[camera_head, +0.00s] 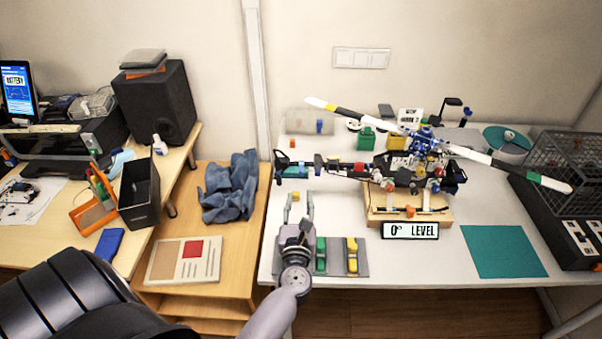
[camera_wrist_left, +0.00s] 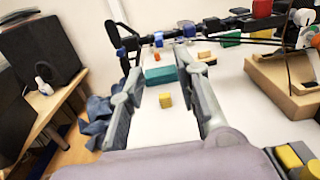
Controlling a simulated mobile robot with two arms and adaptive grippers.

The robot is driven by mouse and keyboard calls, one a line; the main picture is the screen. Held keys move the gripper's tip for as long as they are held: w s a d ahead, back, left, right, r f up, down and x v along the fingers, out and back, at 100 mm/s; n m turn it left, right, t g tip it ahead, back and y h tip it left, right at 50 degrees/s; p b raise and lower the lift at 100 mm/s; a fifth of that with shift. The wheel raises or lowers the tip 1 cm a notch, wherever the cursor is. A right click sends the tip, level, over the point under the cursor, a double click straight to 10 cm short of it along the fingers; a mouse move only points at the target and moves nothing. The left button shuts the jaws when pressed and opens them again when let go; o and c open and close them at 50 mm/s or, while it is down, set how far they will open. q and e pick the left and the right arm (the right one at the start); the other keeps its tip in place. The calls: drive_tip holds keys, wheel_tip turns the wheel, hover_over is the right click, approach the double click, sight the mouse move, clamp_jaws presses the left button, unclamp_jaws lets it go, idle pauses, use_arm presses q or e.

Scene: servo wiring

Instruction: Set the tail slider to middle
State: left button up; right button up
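A grey panel (camera_head: 336,262) at the front of the white table carries a green slider piece (camera_head: 320,252) and a yellow slider piece (camera_head: 351,255). I cannot tell which slider is the tail one; my wrist may hide part of the panel's left side. My left gripper (camera_head: 297,202) is open and empty above the table at the panel's upper left. A small yellow block (camera_head: 295,196) shows between its fingers; in the left wrist view the block (camera_wrist_left: 166,100) lies on the table, apart from both fingers (camera_wrist_left: 155,80). My right gripper is not in view.
A model helicopter (camera_head: 415,165) stands on a wooden base (camera_head: 380,217) behind and right of the panel, its tail reaching left beyond my gripper. A "0° LEVEL" sign (camera_head: 410,230) stands in front. A teal mat (camera_head: 503,252) and wire basket (camera_head: 570,160) are at right.

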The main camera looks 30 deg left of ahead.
sight(301, 174)
use_arm(q)
drive_tip(key=x, duration=1)
clamp_jaws()
idle(0.6)
